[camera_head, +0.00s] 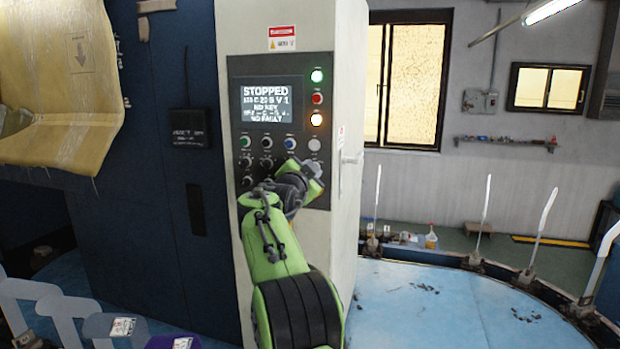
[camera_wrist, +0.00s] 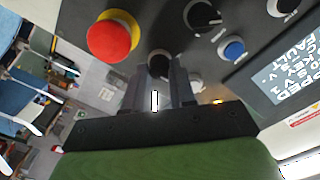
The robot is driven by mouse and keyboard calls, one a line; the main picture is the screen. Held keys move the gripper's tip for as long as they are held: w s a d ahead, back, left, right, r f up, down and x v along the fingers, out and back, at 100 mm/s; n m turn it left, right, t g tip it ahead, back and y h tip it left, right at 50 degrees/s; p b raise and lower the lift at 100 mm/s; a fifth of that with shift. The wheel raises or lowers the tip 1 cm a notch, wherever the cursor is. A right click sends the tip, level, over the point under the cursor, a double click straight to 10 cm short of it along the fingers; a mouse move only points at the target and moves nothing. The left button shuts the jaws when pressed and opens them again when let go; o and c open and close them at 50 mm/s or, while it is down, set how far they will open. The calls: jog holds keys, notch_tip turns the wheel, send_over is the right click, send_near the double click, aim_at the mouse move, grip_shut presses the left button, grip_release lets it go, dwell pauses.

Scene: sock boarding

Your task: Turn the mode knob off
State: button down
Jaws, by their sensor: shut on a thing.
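The control panel (camera_head: 317,140) is on the pale front of a machine cabinet. Its screen (camera_head: 266,101) reads STOPPED, NO KEY and NO FAULT. In the wrist view, my gripper (camera_wrist: 158,75) has its two dark fingers on either side of a small black knob (camera_wrist: 159,62) and is shut on it. The knob's label and pointer are not readable, so I cannot tell its setting or confirm it is the mode knob. In the head view, my gripper (camera_head: 312,174) is at the panel's lower right, and my arm hides the held knob.
A red mushroom button (camera_wrist: 113,37) on a yellow ring is close to the fingers. A blue button (camera_wrist: 233,48) and a dark ringed knob (camera_wrist: 201,16) are on the other side. A light blue round platform (camera_head: 430,300) lies right of the cabinet.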

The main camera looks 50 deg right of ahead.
jog(key=shift+m, duration=0.3)
jog(key=c, duration=0.9)
grip_release()
jog(key=b+v, duration=0.5)
jog(key=v, duration=1)
jog(key=shift+s+a, duration=0.2)
jog(key=shift+a, duration=0.15)
